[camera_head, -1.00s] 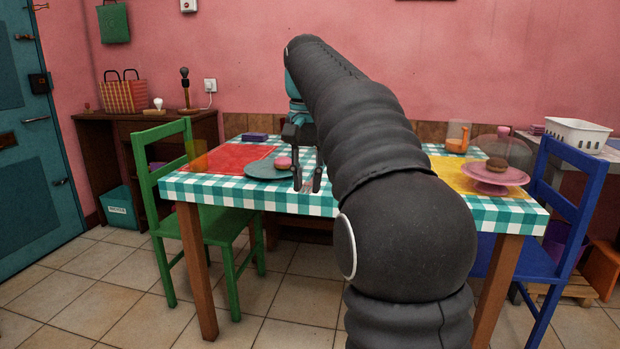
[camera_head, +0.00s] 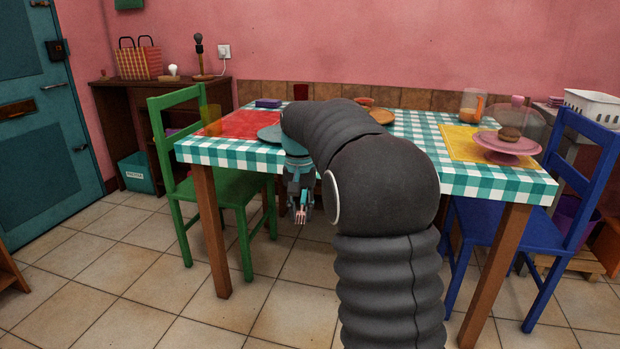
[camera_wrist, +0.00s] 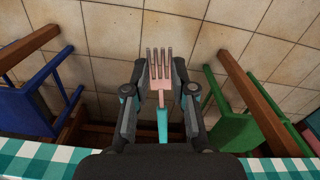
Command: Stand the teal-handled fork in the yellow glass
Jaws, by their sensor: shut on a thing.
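My gripper (camera_head: 300,208) is shut on the teal-handled fork (camera_wrist: 160,78). In the wrist view the fork's pinkish metal head and tines point away from my gripper, and the teal handle lies back between the fingers. The fork's tines also show small in the head view (camera_head: 300,216), hanging in front of the table's near edge, above the floor. The yellow glass (camera_head: 210,119) is see-through and stands at the left end of the table, at the red mat. My gripper is to its right and lower than the tabletop.
The checked table (camera_head: 240,157) carries a blue plate (camera_head: 268,133), partly hidden by my arm, a red mat (camera_head: 245,124) and a pink cake stand (camera_head: 507,144) under a clear dome. A green chair (camera_head: 160,150) is at the left, a blue chair (camera_head: 575,170) at the right.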

